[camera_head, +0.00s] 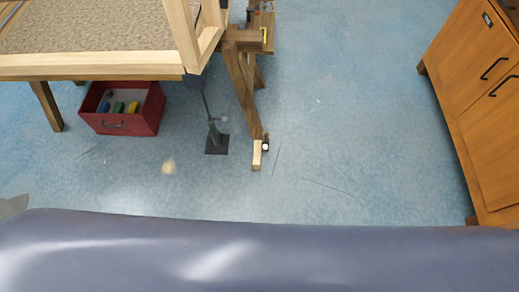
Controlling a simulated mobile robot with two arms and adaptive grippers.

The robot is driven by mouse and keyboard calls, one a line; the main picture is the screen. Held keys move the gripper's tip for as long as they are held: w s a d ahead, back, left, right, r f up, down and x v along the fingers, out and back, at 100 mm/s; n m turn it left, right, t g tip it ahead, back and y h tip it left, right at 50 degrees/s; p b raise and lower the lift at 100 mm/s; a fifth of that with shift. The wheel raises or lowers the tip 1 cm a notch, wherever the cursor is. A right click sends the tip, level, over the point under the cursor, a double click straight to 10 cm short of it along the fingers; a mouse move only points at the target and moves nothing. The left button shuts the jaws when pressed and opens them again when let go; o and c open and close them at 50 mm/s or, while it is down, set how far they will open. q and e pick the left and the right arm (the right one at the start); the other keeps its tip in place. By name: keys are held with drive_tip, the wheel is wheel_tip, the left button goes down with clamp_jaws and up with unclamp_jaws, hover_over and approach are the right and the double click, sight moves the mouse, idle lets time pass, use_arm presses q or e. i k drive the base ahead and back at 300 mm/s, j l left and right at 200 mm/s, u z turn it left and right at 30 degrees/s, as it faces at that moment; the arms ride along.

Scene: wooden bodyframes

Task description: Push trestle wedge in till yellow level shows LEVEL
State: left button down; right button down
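A wooden trestle (246,90) stands at the upper middle, beside the light wooden frame. A pale wooden wedge (257,155) lies on the floor at the foot of the trestle's front leg. A small dark piece with a white round end (265,146) is right beside it. A small yellow level (264,36) sits at the right end of the trestle's top bar. Its reading is too small to tell. Neither of my grippers is in view.
A wooden frame (90,66) with a tan panel stands at upper left. A red box (128,122) with coloured items sits beneath. A dark stand (216,144) is left of the trestle. A wooden cabinet (480,120) stands right. The blue floor between trestle and cabinet is clear.

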sight(257, 147)
drive_tip(key=u, duration=0.4)
drive_tip(key=i+l+u, duration=0.25)
drive_tip(key=l, duration=0.2)
drive_tip(key=l+u, duration=0.25)
drive_tip(key=l, duration=0.2)
drive_tip(key=i+l+u, duration=0.2)
drive_tip(key=l, duration=0.35)
drive_tip(key=l+u, duration=0.25)
drive_tip(key=l, duration=0.2)
